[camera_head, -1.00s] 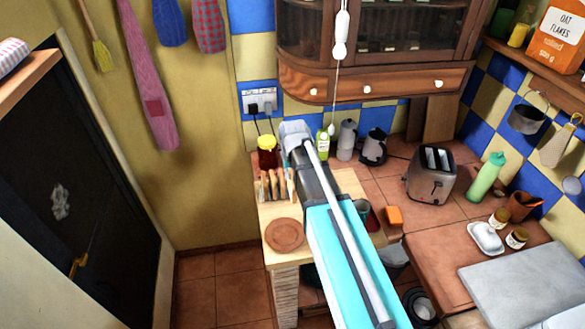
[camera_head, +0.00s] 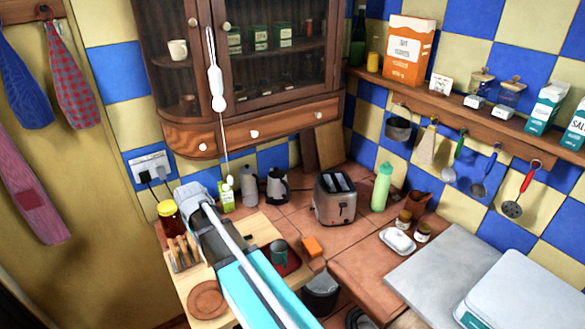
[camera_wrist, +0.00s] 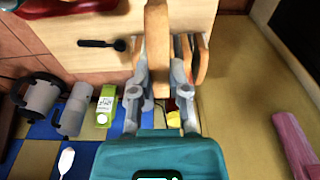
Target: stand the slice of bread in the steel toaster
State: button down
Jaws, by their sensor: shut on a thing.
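The slice of bread (camera_wrist: 157,45) is seen nearly edge-on in the wrist view. My gripper (camera_wrist: 160,68) is shut on it, with one finger on each side. Other slices (camera_wrist: 202,60) stand just right of it; the bread group (camera_head: 183,252) shows beside my arm in the head view. The steel toaster (camera_head: 335,207) stands at the back of the tiled counter, right of my arm, with two dark slots in its top. My arm hides my gripper in the head view. The toaster is not seen in the wrist view.
A green bottle (camera_head: 381,187) is right of the toaster.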

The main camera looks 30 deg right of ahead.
notch_tip(320, 180, down, 7)
jog(key=b, duration=0.6)
jog(key=shift+r, duration=0.1)
